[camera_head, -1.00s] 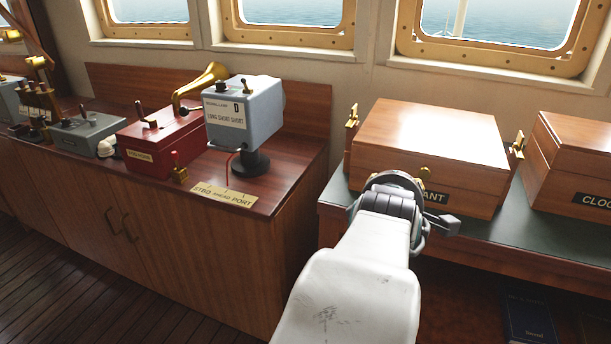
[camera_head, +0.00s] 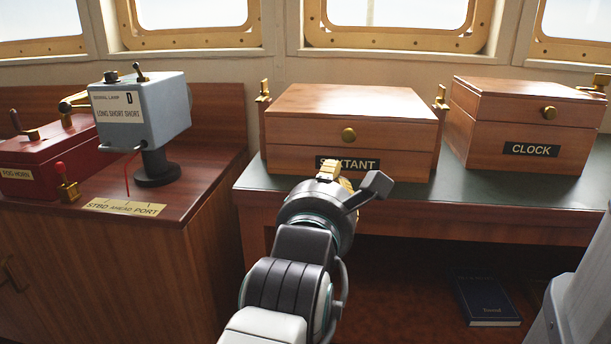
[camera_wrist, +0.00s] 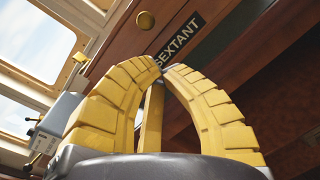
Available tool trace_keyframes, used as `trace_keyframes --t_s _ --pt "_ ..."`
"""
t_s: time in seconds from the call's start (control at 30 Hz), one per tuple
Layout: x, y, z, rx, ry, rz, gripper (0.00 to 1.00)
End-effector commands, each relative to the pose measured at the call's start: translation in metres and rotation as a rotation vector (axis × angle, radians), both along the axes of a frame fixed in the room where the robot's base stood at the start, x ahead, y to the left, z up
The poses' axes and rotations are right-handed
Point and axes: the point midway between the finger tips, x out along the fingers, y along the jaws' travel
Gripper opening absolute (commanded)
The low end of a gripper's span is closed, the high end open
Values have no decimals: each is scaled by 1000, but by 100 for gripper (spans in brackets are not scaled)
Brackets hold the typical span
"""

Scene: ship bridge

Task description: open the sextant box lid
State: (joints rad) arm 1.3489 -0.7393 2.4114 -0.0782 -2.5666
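The sextant box (camera_head: 290,160) is a brown wooden box with a closed lid (camera_head: 350,102) on the green-topped desk. A round brass knob (camera_head: 348,135) sits on the lid's front, above a black SEXTANT label that my gripper partly covers. My gripper (camera_head: 333,170) is in front of the box and below the knob. In the wrist view its yellow fingers (camera_wrist: 160,72) curve together and their tips meet, with nothing seen between them. The knob (camera_wrist: 146,20) and the label (camera_wrist: 180,40) show beyond the tips. I cannot tell if the fingers touch the box.
The clock box (camera_head: 480,150) stands to the right on the same desk (camera_head: 400,196). Brass posts (camera_head: 440,97) flank the sextant box. A grey signal lamp (camera_head: 145,110) and red fog horn (camera_head: 50,155) are on the left cabinet. A blue book (camera_head: 487,297) lies below the desk.

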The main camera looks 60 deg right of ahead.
Motion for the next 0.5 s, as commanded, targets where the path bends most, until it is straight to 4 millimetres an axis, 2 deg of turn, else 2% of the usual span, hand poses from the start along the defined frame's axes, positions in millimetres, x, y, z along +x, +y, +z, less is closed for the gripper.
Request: trace_keyframes --t_s 0.03,0.27,0.5 --pt "-2 4 -6 -25 29 -3 0" --pt "-4 10 -6 -74 103 -7 0" --pt "0 -10 -8 -76 109 -7 0"
